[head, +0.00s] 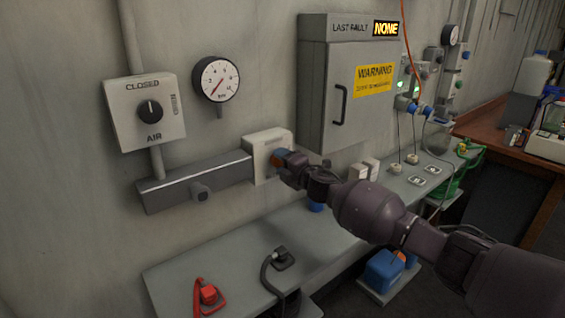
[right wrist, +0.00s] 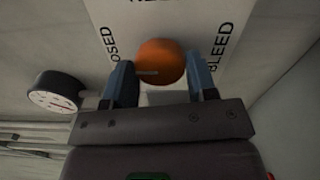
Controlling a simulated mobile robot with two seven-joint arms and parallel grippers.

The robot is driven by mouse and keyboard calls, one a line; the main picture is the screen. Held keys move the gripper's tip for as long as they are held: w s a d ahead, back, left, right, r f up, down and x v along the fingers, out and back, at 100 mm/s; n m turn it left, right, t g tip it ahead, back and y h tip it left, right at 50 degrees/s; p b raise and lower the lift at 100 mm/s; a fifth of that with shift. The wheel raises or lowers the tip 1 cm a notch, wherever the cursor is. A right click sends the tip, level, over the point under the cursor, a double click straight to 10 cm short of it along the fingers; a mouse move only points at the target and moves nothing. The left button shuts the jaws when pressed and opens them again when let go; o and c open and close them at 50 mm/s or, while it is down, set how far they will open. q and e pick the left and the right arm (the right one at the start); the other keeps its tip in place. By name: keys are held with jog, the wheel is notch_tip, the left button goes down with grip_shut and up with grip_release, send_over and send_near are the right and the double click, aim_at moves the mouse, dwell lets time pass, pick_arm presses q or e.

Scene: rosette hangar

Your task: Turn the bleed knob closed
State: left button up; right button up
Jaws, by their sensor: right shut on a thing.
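The bleed knob is an orange round knob (right wrist: 160,62) on a pale box (head: 266,142) at the end of a grey manifold. In the right wrist view the box face carries the words "BLEED" at right and a partly hidden "CLOSED" at left. A light mark on the knob points left, toward the "CLOSED" side. My right gripper (head: 284,160) is shut on the knob, with a blue finger on each side of it (right wrist: 160,82). In the head view the gripper covers part of the knob. My left gripper is not in view.
An AIR selector (head: 150,109) and a round gauge (head: 216,79) are on the wall to the left. A grey cabinet (head: 345,85) hangs just right of the knob box. A grey shelf (head: 235,265) below holds a red clamp (head: 208,294) and a black hooked part (head: 278,262).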

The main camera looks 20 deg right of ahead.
jog(key=shift+f+n, duration=0.1)
jog(key=shift+n, duration=0.3)
jog(key=o, duration=0.9)
jog(key=shift+o, duration=0.2)
jog(key=shift+s, duration=0.1)
jog(key=v, duration=1)
jog(key=shift+s, duration=0.3)
jog(key=shift+d, duration=0.2)
